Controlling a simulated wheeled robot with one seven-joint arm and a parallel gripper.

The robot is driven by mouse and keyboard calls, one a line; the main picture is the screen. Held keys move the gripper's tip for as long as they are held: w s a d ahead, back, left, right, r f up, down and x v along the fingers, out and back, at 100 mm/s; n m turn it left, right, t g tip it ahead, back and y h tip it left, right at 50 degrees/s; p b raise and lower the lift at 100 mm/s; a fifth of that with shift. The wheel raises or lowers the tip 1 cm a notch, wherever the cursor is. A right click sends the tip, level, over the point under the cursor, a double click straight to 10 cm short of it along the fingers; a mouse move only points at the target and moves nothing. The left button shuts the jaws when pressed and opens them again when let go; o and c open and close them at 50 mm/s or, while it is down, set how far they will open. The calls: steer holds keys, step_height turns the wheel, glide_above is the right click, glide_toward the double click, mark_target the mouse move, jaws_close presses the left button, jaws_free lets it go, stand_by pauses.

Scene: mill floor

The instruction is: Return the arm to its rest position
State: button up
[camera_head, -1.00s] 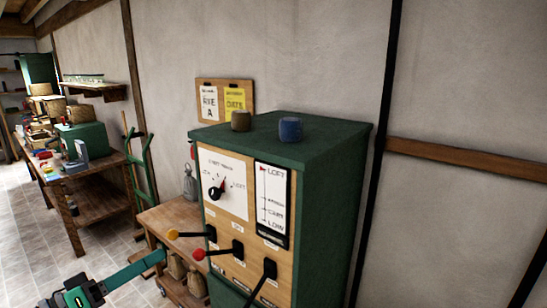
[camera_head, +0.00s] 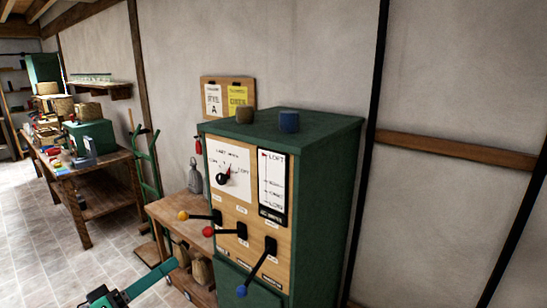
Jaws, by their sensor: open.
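Part of my arm (camera_head: 150,283), a teal link with a dark joint, shows at the bottom left edge of the head view. It reaches up and right in front of the low wooden bench. I cannot make out my gripper or its fingertips in this view. The rest of my arm is below the picture. No object is seen held.
A green control cabinet (camera_head: 325,190) stands right of my arm, with yellow-, red- and blue-knobbed levers on its front. A low wooden bench (camera_head: 165,212) holding sacks adjoins it. A long workbench (camera_head: 100,180) stands farther left. Tiled floor (camera_head: 40,250) is open at left.

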steer(key=s+d+f+n+y, duration=0.1)
steer(key=d+f+n+y, duration=0.3)
steer(key=f, duration=1)
steer(key=s+d+f+n+y, duration=0.1)
steer(key=d+f+n+y, duration=0.15)
steer(key=d+f, duration=0.7)
steer(key=s+d+f+m+y, duration=0.1)
steer(key=s+d+f+y, duration=0.25)
steer(key=s+f, duration=0.95)
steer(key=s+d+r+m, duration=0.2)
steer(key=s+d, duration=0.1)
steer(key=s, duration=0.4)
steer(key=s+d+r+m, duration=0.2)
steer(key=s+m, duration=0.1)
steer(key=s, duration=0.5)
steer(key=s+d+r+m, duration=0.2)
steer(key=s+d+r, duration=0.1)
steer(key=s, duration=0.4)
steer(key=shift+s+d+m, duration=0.35)
steer(key=shift+s, duration=0.05)
steer(key=shift+w, duration=0.1)
